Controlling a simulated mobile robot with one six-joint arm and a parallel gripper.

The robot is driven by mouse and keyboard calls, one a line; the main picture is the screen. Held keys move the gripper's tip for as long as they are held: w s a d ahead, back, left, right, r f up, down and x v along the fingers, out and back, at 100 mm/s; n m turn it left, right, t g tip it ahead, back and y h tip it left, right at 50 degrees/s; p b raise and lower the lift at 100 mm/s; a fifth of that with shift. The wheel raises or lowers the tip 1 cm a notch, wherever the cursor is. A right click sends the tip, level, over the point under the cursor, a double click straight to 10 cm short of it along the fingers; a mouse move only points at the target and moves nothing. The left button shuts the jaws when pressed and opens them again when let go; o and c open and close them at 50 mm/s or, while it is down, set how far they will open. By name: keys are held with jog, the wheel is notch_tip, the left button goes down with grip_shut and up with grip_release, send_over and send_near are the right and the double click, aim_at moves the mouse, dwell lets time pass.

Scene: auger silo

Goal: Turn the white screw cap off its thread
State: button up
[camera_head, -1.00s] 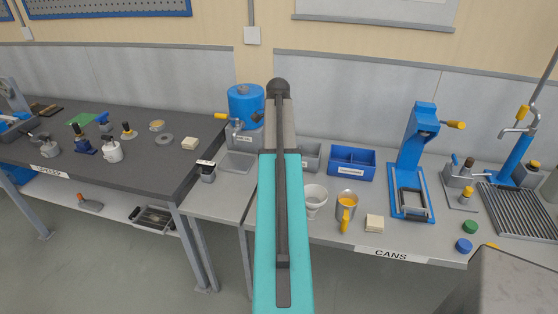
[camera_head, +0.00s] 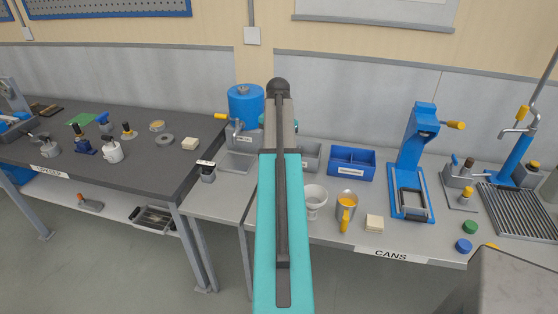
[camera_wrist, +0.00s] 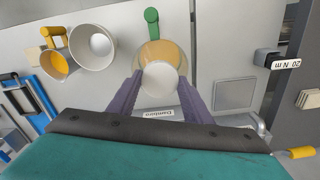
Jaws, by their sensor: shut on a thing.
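The white screw cap (camera_wrist: 160,82) is seen from above in the wrist view, as a pale round disc between the two purple fingers of my gripper (camera_wrist: 161,76). The fingers are closed on it from both sides. Behind the cap shows a round tan-orange rim (camera_wrist: 158,50) with a green handle (camera_wrist: 152,22); I cannot tell whether the cap still sits on its thread. In the head view my arm hides the cap and most of the gripper.
A white funnel-like cup (camera_head: 314,198) and a metal mug with a yellow handle (camera_head: 346,207) stand close by on the bench. A blue bin (camera_head: 351,162), a blue press (camera_head: 412,165) and a blue-topped machine (camera_head: 246,103) stand around.

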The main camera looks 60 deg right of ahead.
jog(key=shift+r+p, duration=0.55)
jog(key=shift+r, duration=0.15)
dwell(0.6)
jog(key=shift+r+p, duration=1.35)
jog(key=shift+r, duration=0.7)
